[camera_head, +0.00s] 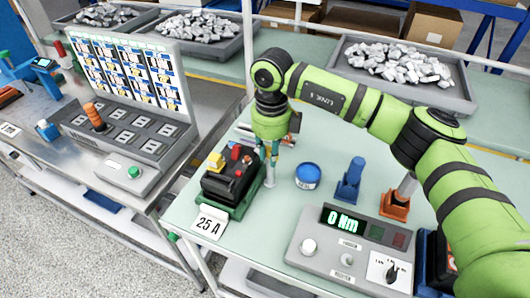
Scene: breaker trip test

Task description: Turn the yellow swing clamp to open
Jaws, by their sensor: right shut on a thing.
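The yellow swing clamp (216,162) sits on the left part of a dark breaker fixture (224,190) with a green base. Red parts (236,152) show beside it on the fixture. My right gripper (268,165) points down just right of the fixture, apart from the yellow clamp. It is shut on a slim pale thing (270,178), whose shape is partly hidden by the fingers. My left gripper is not in view.
A "25 A" card (209,224) stands in front of the fixture. A blue round container (308,176), a blue holder (350,180), an orange stand (396,205) and a torque meter reading 0 Nm (345,245) are to the right. A panel console (125,130) stands left, across a gap.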

